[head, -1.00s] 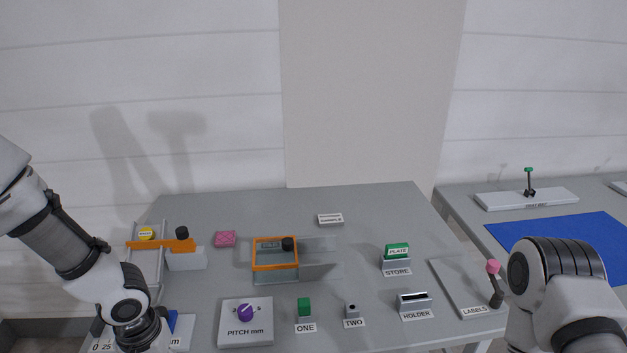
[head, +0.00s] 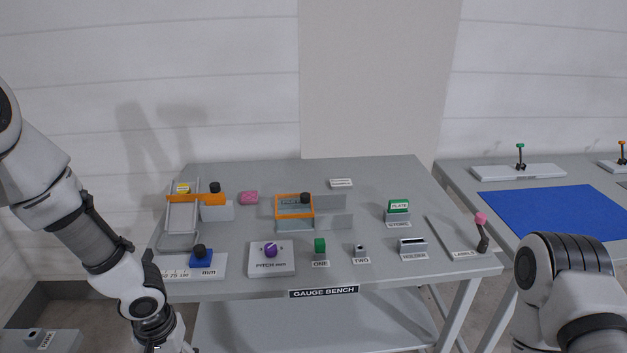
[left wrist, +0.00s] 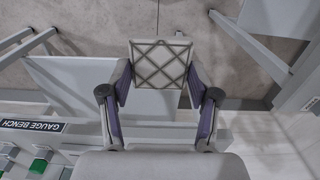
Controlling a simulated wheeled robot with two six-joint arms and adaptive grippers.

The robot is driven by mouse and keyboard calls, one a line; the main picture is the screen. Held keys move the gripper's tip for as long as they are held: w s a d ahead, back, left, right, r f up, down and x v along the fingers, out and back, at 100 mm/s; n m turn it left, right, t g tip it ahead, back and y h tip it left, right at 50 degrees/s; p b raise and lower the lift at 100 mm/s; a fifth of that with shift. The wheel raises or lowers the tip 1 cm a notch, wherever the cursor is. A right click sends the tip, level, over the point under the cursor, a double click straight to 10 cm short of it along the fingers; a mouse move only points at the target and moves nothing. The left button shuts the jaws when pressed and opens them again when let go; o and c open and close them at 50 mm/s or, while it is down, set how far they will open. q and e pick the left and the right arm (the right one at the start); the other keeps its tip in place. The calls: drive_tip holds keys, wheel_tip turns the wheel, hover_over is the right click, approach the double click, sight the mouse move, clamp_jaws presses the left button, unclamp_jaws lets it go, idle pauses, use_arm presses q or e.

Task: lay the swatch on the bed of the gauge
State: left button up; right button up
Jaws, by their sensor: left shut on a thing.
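A grey swatch (left wrist: 160,62) with a crossed diamond stitch pattern is held between the fingers of my left gripper (left wrist: 158,85) in the left wrist view. It sits in front of the bench's front edge, above the floor and lower shelf. In the head view my left arm reaches down at the lower left, its fingers and the swatch cut off by the frame. On the gauge bench (head: 324,292), a fixture with an orange frame (head: 294,206) and black knob stands mid-bench. Another with an orange bar (head: 199,199) and grey rails stands at the left. I cannot tell which is the gauge. My right gripper is out of view.
A blue block (head: 201,260) on an mm scale lies at the front left.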

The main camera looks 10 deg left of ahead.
use_arm(q)
drive_tip(key=shift+w+d+f, duration=0.2)
drive_tip(key=shift+w+f, duration=0.05)
drive_tip(key=shift+w, duration=0.3)
drive_tip(key=shift+w+d+f, duration=0.2)
drive_tip(key=shift+w+d, duration=0.35)
drive_tip(key=shift+d, duration=0.25)
drive_tip(key=w+d+m, duration=0.3)
drive_tip(key=w+d, duration=0.5)
drive_tip(key=d, duration=0.1)
drive_tip(key=shift+w+f, duration=0.3)
drive_tip(key=shift+f, duration=0.1)
drive_tip(key=shift+d, duration=0.1)
